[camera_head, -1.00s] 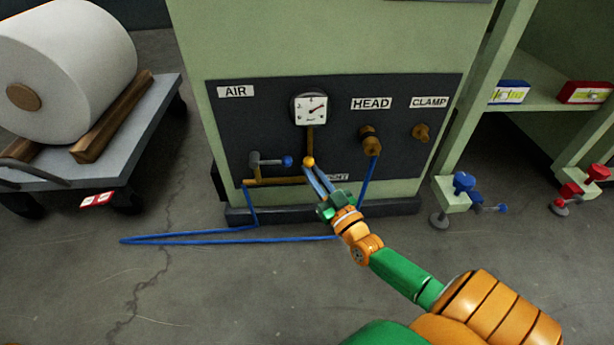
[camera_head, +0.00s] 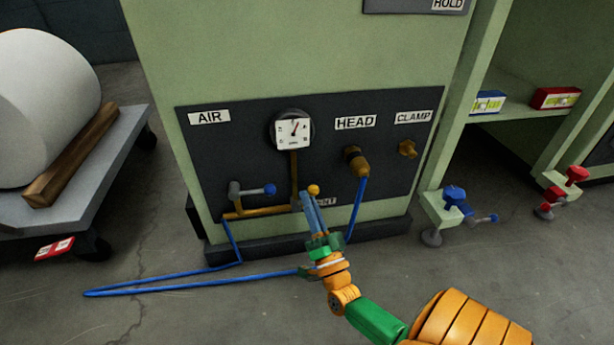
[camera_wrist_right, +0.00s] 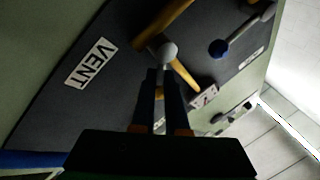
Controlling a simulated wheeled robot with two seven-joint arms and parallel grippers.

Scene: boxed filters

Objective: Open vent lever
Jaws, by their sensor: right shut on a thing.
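The vent lever's yellow ball knob (camera_head: 313,190) shows low on the dark panel, just right of the vertical brass pipe (camera_head: 294,172). My right gripper (camera_head: 309,200) is shut on the vent lever, its blue fingers just below the knob. My left gripper is out of view.
A gauge (camera_head: 293,131) tops the pipe. A blue-tipped valve lever (camera_head: 255,190) is at left, a brass HEAD fitting (camera_head: 355,160) at right. A blue hose (camera_head: 180,281) lies on the floor. A cart (camera_head: 95,185) with a roll stands left; blue-knobbed (camera_head: 453,200) and red-knobbed (camera_head: 560,188) fixtures stand right.

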